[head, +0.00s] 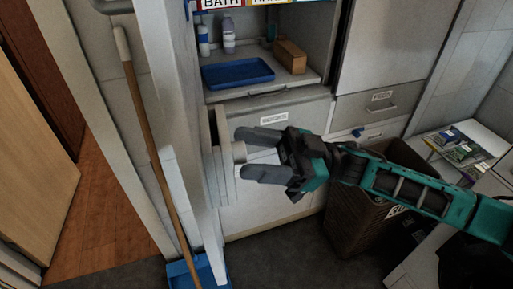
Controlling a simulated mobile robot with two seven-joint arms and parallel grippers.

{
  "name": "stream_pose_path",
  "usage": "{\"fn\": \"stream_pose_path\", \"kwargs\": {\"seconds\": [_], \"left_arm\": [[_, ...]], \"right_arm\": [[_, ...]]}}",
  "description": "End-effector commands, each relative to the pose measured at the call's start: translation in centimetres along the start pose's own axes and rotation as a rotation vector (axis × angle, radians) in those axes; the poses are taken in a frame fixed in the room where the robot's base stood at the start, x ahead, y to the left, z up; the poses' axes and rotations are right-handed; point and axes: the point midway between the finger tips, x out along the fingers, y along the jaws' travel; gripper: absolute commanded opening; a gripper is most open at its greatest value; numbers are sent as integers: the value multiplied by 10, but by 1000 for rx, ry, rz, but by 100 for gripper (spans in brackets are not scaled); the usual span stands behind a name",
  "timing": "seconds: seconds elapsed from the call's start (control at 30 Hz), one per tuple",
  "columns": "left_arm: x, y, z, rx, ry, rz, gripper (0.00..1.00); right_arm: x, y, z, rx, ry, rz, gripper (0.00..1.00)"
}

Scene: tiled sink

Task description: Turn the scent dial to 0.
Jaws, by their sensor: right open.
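My right gripper (243,153) reaches in from the right and points left. Its two grey fingers are spread apart. A pale round knob (239,152), which looks like the scent dial, sits between or just behind the fingertips. It sticks out from a white stepped device (220,177) on the side of a narrow white wall panel. I cannot tell whether the fingers touch the knob. No number or pointer on it is readable. My left gripper is not in view.
A white labelled cabinet front (285,195) stands behind the gripper. Above it, a shelf holds a blue tray (237,73), bottles (228,35) and a brown box (290,57). A brown basket (355,225) stands below my right arm. A wooden-handled broom (152,150) leans at left.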

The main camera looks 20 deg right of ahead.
Motion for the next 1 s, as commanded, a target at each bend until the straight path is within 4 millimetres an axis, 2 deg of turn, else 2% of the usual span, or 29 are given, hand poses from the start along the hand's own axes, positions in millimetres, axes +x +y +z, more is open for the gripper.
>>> {"fn": "stream_pose_path", "kwargs": {"seconds": [0.2, 0.77, 1.0], "left_arm": [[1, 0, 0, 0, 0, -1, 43], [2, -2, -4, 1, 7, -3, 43], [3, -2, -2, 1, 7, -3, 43]], "right_arm": [[0, 0, 0, 0, 1, 0, 60], [0, 0, 0, 0, 0, 0, 7], [0, 0, 1, -15, 1, -5, 5]]}}
